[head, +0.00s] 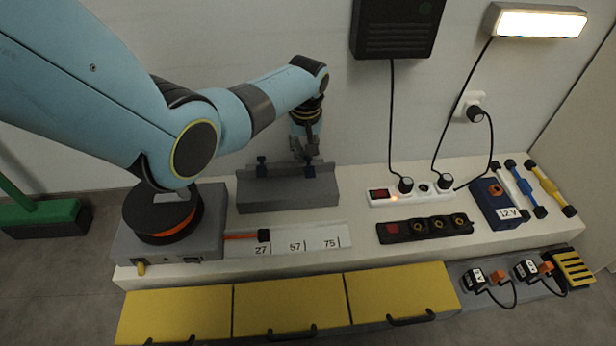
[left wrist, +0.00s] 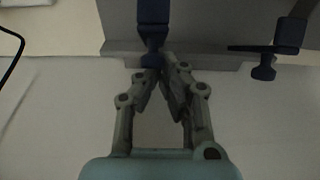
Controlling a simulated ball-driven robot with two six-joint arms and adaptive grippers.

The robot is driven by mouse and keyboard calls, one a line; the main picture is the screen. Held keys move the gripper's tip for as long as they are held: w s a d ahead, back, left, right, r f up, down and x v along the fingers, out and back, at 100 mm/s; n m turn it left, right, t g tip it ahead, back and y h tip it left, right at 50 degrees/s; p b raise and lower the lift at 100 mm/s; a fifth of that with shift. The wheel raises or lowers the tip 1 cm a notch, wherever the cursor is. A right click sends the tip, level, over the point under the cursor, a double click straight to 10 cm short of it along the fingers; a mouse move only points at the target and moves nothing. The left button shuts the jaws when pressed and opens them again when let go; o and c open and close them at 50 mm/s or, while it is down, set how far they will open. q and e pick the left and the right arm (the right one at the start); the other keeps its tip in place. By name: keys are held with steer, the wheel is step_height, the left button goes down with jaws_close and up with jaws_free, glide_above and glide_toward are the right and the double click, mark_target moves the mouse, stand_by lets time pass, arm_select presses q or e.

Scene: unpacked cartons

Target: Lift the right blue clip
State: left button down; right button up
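A grey angled rail block (head: 285,192) stands on the white bench with two blue clips on it. The left blue clip (head: 262,167) is free of any gripper. The right blue clip (head: 309,172) is directly below my left gripper (head: 304,153) and appears still seated on the block. In the left wrist view the right clip (left wrist: 153,22) is at top centre, and the left clip (left wrist: 288,38) is at the right. My left gripper's fingers (left wrist: 160,72) come close together at the right clip's knob; whether they pinch it is unclear. My right gripper is not in view.
A white power strip (head: 411,195) and a black socket block (head: 425,228) lie to the right. A blue 12 V box (head: 499,204) stands farther right. A marked scale strip (head: 300,239) lies in front of the block. Yellow-lidded bins (head: 288,303) line the front.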

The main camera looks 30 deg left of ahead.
arm_select(q)
steer(key=shift+w+d+r, duration=0.4)
steer(key=shift+w+r, duration=0.15)
steer(key=shift+w, duration=0.2)
steer(key=shift+w+a+r, duration=0.15)
steer(key=shift+w+a, duration=0.2)
steer(key=shift+w, duration=0.15)
steer(key=c, duration=1.6)
jaws_free()
steer(key=shift+d, duration=0.15)
steer(key=o, duration=0.4)
steer(key=shift+s, duration=0.15)
steer(key=shift+o, duration=0.4)
steer(key=shift+s+a+f, duration=0.1)
steer(key=shift+a+f, duration=0.1)
steer(key=shift+a, duration=0.1)
